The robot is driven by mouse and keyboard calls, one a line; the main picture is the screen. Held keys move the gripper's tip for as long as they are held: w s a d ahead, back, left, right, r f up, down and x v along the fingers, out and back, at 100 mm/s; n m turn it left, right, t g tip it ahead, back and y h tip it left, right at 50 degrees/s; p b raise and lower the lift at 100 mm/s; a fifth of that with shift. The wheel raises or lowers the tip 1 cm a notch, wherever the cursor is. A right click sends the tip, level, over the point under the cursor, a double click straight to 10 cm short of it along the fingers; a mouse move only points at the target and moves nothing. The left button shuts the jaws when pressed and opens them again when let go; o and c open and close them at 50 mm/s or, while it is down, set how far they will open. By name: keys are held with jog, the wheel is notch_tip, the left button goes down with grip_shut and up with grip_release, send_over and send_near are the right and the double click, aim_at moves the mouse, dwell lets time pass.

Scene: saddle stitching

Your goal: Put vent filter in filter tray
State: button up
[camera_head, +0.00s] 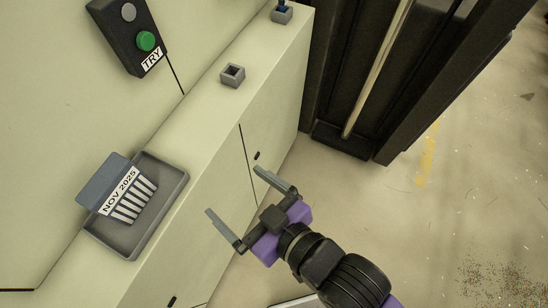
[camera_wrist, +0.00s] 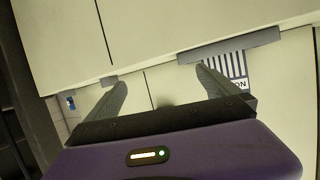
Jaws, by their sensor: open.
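The vent filter (camera_head: 101,184) is a blue-grey plate with a white "NOV 2025" label and pale and dark stripes. It overlaps the dark grey filter tray (camera_head: 172,178) on the ledge, tilted, its upper left part past the tray's wall-side rim. I cannot tell whether it rests on the tray floor. In the wrist view the filter's stripes (camera_wrist: 236,66) show beyond the tray's front wall (camera_wrist: 230,46), partly behind a finger. My gripper (camera_head: 234,191) is open and empty, to the right of the tray and apart from it and the filter.
A black box with a green button (camera_head: 145,41) and a "TRY" label is on the wall. A small hollow grey socket (camera_head: 232,75) and another with a blue piece (camera_head: 282,14) stand farther along the ledge. A dark tall frame (camera_head: 375,90) stands beyond the cabinet.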

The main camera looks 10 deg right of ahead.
jog(key=s+d+f+m+t+h, duration=0.1)
jog(key=s+d+m+h, duration=0.1)
jog(key=s+d, duration=0.35)
jog(key=s+d+f+m+t+h, duration=0.1)
jog(key=s+d+h, duration=0.1)
jog(key=d, duration=0.6)
jog(key=s+d+r+m+t+h, duration=0.1)
jog(key=s+d+r+m+h, duration=0.1)
jog(key=s+d, duration=0.5)
jog(key=shift+s+d+r+m+h, duration=0.2)
jog(key=shift+s+r+m+h, duration=0.35)
jog(key=shift+s, duration=0.7)
jog(key=shift+f, duration=0.15)
